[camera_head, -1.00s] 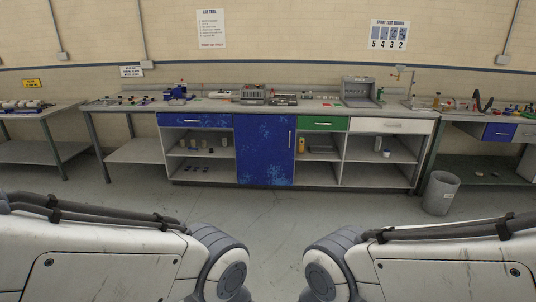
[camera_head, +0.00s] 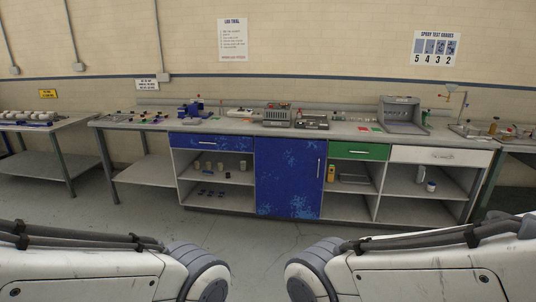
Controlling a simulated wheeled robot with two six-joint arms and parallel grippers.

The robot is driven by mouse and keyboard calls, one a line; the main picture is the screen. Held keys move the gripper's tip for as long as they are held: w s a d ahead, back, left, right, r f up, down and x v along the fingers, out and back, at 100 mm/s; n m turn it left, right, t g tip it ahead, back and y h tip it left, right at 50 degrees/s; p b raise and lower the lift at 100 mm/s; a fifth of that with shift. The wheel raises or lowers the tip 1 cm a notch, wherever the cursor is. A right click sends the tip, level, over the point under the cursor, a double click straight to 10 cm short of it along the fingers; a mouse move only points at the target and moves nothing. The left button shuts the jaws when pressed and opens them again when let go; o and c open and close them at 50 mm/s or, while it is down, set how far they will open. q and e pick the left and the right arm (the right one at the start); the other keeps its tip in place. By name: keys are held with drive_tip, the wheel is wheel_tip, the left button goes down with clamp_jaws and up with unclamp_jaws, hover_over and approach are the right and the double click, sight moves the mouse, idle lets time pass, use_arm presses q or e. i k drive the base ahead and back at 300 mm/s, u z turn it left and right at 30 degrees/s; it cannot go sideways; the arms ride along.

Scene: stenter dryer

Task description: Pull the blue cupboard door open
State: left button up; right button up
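The blue cupboard door (camera_head: 288,178) is shut in the middle of the long workbench (camera_head: 350,131). Its paint is worn in pale patches. A thin upright metal handle (camera_head: 319,169) is near its upper right edge. My two arms show at the bottom left and bottom right of the head view, apart from the door and with floor between. Both of my grippers are out of view.
A blue drawer (camera_head: 211,142) is left of the door, above open shelves. A green drawer (camera_head: 359,151) and a white drawer (camera_head: 441,155) are to the right, over open shelves. The grey floor (camera_head: 140,218) before the bench looks clear.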

sight(289, 173)
drive_tip(key=u, duration=0.1)
drive_tip(key=i, duration=2.05)
drive_tip(key=z, duration=0.25)
drive_tip(key=i, duration=1.7)
drive_tip(key=z, duration=0.3)
